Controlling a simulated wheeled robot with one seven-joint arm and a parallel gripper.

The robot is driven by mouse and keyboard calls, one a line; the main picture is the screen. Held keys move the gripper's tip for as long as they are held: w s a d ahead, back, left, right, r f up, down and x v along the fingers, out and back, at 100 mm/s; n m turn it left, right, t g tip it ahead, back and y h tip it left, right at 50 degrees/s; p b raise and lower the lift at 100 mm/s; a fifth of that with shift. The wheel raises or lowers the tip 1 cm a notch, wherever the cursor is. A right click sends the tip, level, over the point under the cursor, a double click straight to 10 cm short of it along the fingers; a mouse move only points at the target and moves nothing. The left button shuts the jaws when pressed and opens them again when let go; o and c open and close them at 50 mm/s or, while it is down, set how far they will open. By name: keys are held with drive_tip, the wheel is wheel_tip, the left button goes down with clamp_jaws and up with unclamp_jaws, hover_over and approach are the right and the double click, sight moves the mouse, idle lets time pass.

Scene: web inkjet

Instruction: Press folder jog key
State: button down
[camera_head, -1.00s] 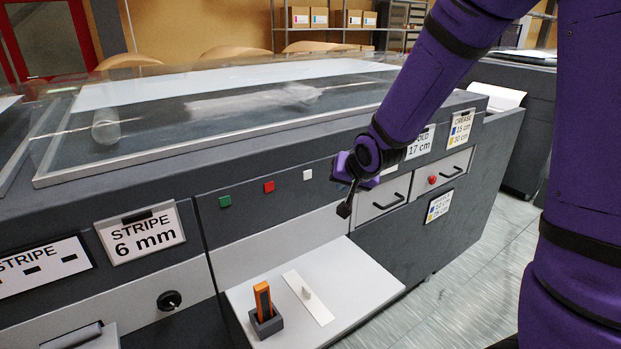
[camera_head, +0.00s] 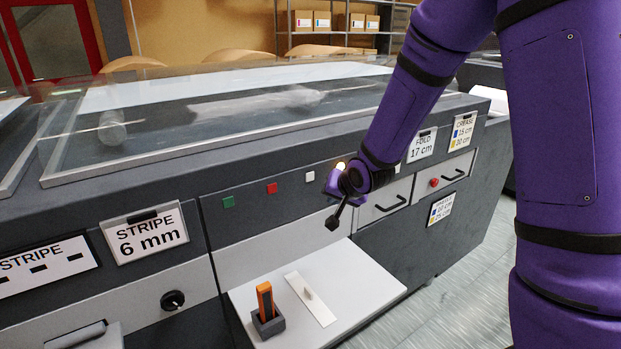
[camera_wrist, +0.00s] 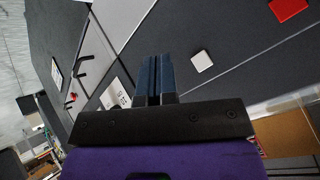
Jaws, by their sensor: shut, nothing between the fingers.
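A row of small square keys sits on the dark upper panel: a green key (camera_head: 228,202), a red key (camera_head: 272,188) and a white key (camera_head: 310,177). No key label is legible. My gripper (camera_head: 342,188) is in front of the panel, just right of the white key. In the wrist view, my gripper's fingers (camera_wrist: 155,78) are together and empty. The white key (camera_wrist: 202,62) lies to their right there, apart from them, and the red key (camera_wrist: 288,9) is farther right. My wrist hides part of the panel behind it.
A "FOLD 17 cm" sign (camera_head: 422,145) and handled drawers are right of my gripper. A red round button (camera_head: 434,183) is by the drawers. Below, a grey shelf (camera_head: 355,280) juts out, holding an orange tool (camera_head: 265,300) in a dark block. A clear cover (camera_head: 200,135) lies above.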

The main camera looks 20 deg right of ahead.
drive_tip(key=w+a, duration=0.2)
drive_tip(key=w, duration=0.5)
drive_tip(key=shift+w+a, duration=0.2)
drive_tip(key=shift+w, duration=0.15)
idle(1.9)
drive_tip(key=shift+w+a, duration=0.15)
drive_tip(key=shift+w, duration=0.1)
drive_tip(key=shift+w+a, duration=0.1)
drive_tip(key=shift+w, duration=0.3)
idle(0.7)
drive_tip(key=shift+s, duration=0.15)
drive_tip(key=shift+s+d, duration=0.25)
drive_tip(key=shift+s, duration=0.4)
idle(0.3)
drive_tip(key=shift+s+d, duration=0.25)
drive_tip(key=shift+s, duration=0.55)
drive_tip(key=shift+s+d, duration=0.3)
drive_tip(key=shift+s, duration=0.5)
drive_tip(key=shift+s+d, duration=0.25)
drive_tip(key=shift+s, duration=0.55)
